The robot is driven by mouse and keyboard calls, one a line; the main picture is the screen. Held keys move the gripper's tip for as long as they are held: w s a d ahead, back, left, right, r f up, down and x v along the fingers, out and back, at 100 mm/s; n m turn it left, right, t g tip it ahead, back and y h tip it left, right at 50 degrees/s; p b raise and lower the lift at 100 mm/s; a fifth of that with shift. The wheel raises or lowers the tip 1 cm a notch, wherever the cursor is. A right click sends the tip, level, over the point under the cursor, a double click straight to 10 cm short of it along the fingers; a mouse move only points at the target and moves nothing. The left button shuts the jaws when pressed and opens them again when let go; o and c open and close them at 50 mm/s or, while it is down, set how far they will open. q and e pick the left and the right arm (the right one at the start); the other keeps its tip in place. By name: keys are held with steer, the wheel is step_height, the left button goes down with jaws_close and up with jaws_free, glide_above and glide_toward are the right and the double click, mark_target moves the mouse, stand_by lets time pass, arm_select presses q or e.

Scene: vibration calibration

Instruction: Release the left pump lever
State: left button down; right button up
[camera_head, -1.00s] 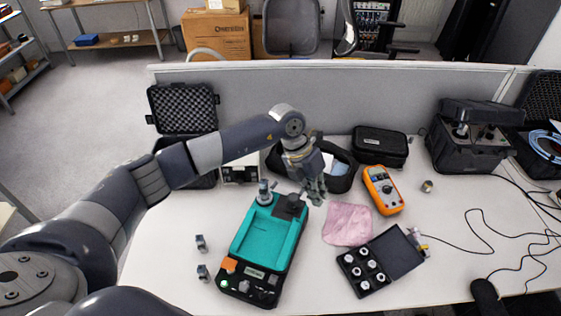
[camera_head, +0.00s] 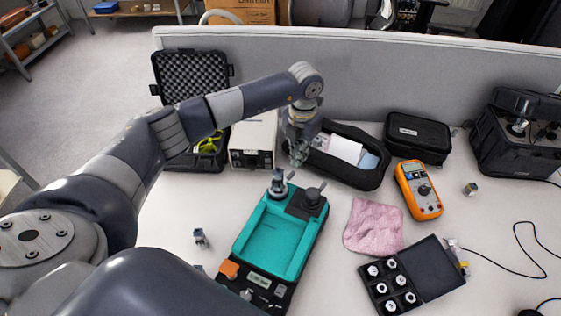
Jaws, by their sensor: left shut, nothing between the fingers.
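The teal calibration unit (camera_head: 268,245) lies on the white table below my left arm. At its far end stand a silver upright fitting (camera_head: 278,188) on the left and a dark knob-like part (camera_head: 307,201) on the right. I cannot make out for certain which part is the left pump lever. My left gripper (camera_head: 298,160) points down just behind the far end of the unit, above and slightly right of the silver fitting. It is shut and empty, and looks apart from the unit. My right gripper is not in view.
Behind the gripper are a white box (camera_head: 250,146) and an open black pouch (camera_head: 371,180). To the right lie a pink cloth (camera_head: 374,228), an orange multimeter (camera_head: 424,200) and a black case of weights (camera_head: 431,270). A grey partition (camera_head: 420,80) bounds the table's back.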

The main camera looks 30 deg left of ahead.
mark_target(292, 172)
arm_select(q)
steer(key=f+n+b, duration=0.1)
steer(key=f, duration=0.1)
steer(key=a+f+n+b, duration=0.1)
steer(key=f+n, duration=0.1)
steer(key=f, duration=0.1)
steer(key=a+f+n+b, duration=0.1)
steer(key=f, duration=0.1)
steer(key=shift+w+a+f+n, duration=0.2)
steer(key=shift+w+f+n, duration=0.05)
steer(key=shift+w+n, duration=0.05)
steer(key=s+a+n+p, duration=0.3)
steer(key=a+n+p, duration=0.35)
steer(key=n, duration=0.45)
step_height(292, 172, up, 7)
steer(key=p, duration=0.5)
steer(key=shift+w+d+p, duration=0.3)
stand_by(0.4)
